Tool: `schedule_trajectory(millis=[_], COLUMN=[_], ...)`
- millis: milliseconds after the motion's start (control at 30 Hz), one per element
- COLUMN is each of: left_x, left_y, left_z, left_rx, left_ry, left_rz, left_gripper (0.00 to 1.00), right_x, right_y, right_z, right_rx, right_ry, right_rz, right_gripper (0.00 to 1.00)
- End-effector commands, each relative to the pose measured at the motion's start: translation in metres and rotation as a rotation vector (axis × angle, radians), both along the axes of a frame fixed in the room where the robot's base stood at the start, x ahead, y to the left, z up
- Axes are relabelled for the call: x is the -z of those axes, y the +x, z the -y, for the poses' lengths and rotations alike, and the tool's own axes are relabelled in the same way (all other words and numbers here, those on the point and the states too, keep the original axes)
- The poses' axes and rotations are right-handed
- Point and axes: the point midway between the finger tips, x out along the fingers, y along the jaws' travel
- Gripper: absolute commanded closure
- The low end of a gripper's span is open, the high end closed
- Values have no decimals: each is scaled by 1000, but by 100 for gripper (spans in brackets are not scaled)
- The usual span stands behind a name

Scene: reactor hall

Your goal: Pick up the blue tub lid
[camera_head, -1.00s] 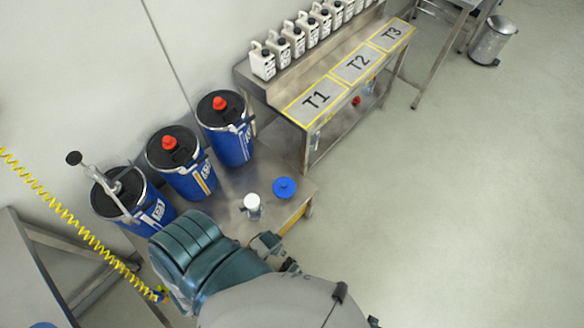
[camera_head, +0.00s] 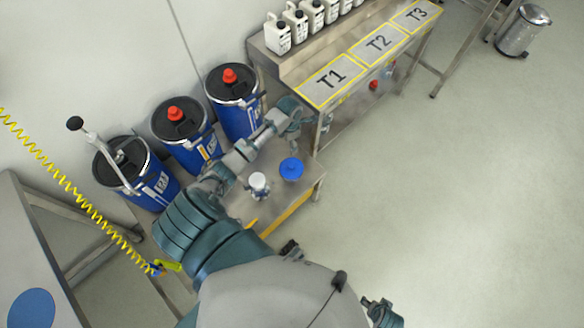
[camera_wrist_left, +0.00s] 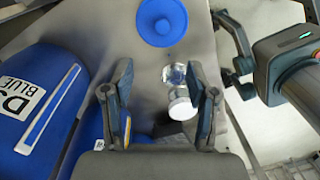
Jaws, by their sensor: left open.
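The blue lid (camera_head: 291,168) is round with a raised centre. It lies on the low steel table (camera_head: 240,207) near its right end. It also shows at the top of the left wrist view (camera_wrist_left: 162,20). My left gripper (camera_head: 293,122) is above the table, higher in the head picture than the lid. In the left wrist view its two fingers (camera_wrist_left: 160,85) stand apart with nothing held, and the lid is beyond their tips. What looks like my right gripper (camera_wrist_left: 236,55) shows at the right of that view; its jaw opening is unclear.
A white-capped clear jar (camera_head: 258,184) stands close to the lid and shows beside the right finger in the wrist view. Blue drums with black tops (camera_head: 232,84) stand behind the table. A taller bench (camera_head: 330,85) marked T1 to T3 adjoins it.

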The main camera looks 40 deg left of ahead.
Motion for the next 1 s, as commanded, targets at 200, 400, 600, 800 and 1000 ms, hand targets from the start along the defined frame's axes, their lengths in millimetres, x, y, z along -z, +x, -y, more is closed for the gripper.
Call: schedule_trajectory(millis=[200,400,600,800,1000], left_x=[51,88,107,113,134], left_y=[-4,-5,-5,-5,-9], left_z=[2,3,5,5,7], left_rx=[2,3,4,4,4], left_ry=[1,1,1,1,2], left_rz=[-7,-6,-4,-2,-5], left_gripper=[42,42,42,42,42], right_x=[-42,-86,-91,-94,-97], right_y=[-2,-11,17,31,65], right_z=[1,3,-6,-10,-22], right_rx=[4,7,-1,-5,-15], right_ry=[1,1,31,47,88], right_rz=[13,22,157,222,391], right_gripper=[19,19,19,19,19])
